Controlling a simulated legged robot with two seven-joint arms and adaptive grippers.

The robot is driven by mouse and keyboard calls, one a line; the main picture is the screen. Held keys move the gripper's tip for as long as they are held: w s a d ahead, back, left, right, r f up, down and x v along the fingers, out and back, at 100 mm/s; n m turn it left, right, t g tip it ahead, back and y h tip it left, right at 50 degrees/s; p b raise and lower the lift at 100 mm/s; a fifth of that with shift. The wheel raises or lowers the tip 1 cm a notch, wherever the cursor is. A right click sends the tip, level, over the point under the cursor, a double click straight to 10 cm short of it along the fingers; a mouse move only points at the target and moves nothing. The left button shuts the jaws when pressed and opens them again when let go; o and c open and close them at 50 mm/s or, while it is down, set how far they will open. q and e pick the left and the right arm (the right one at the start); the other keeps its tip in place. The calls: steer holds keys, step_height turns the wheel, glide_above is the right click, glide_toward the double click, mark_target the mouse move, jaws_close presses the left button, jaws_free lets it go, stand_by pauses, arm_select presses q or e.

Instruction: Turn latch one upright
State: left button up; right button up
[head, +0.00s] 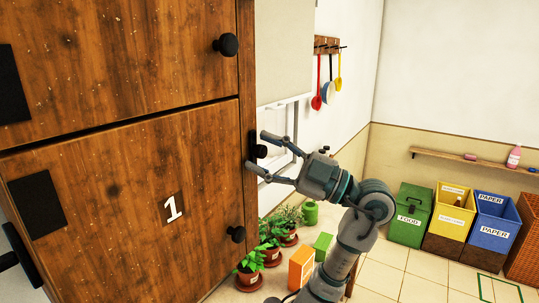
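The wooden cabinet door marked with a white 1 (173,208) is shut, with a round black knob (236,234) near its lower right corner. A small black latch (259,151) sits at the cabinet's right edge, level with this door. It is partly hidden by the edge, and I cannot tell its exact turn.
An upper door (130,60) with a black knob (227,44) is above. Potted plants (270,252) and an orange box (301,268) stand on the floor beside the cabinet. Sorting bins (452,220) line the back wall. Utensils (327,92) hang from a rack.

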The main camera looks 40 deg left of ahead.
arm_select(q)
steer(key=v, duration=1.2)
steer(key=shift+f, duration=0.1)
steer(key=shift+w, duration=0.1)
